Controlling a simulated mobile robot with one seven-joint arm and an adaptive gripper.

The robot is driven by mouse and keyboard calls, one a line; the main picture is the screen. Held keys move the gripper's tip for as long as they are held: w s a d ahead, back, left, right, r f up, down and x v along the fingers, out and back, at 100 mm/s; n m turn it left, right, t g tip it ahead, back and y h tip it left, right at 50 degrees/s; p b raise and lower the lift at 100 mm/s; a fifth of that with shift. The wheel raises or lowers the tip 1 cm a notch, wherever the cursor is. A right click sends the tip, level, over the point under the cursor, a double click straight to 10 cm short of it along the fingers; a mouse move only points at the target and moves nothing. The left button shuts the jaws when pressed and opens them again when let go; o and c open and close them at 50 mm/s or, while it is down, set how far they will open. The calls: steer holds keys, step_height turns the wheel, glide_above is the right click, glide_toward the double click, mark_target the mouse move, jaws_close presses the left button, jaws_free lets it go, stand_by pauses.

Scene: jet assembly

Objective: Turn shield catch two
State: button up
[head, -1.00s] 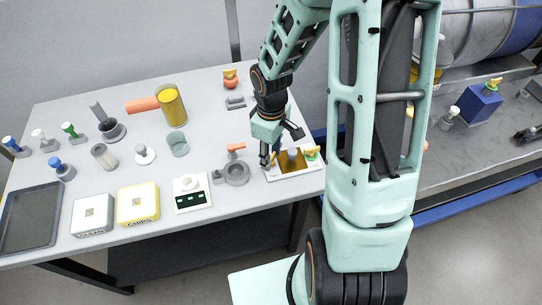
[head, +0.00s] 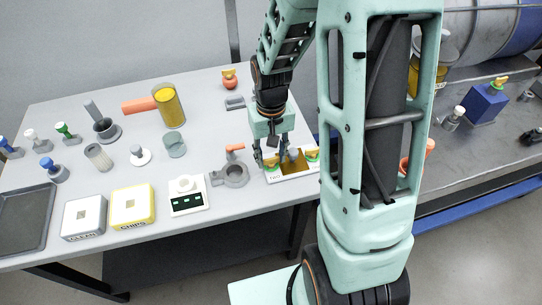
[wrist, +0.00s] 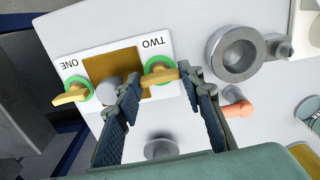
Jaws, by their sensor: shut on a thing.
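Shield catch two, a yellow handle on a green ring (wrist: 160,76), sits beside the printed word TWO on a white plate (wrist: 185,42). In the wrist view my gripper (wrist: 158,80) has one finger on each side of the yellow handle and is shut on it. Catch one (wrist: 72,95), also yellow on green, sits beside the word ONE. Between the catches are a gold-brown panel (wrist: 110,64) and a grey knob (wrist: 108,88). In the head view my gripper (head: 271,158) is down at the plate and partly covers catch two; catch one (head: 312,154) shows to the right.
A white box with a dark panel (head: 188,195) and a yellow CHIPS box (head: 132,206) lie further left. The table's front edge is near the plate.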

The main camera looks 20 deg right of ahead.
mark_target(271, 158)
steer(key=shift+w+r+m, duration=0.1)
steer(key=shift+r+m, duration=0.05)
steer(key=shift+m, duration=0.15)
steer(key=o, duration=1)
steer(key=shift+o, duration=1)
step_height(271, 158, up, 8)
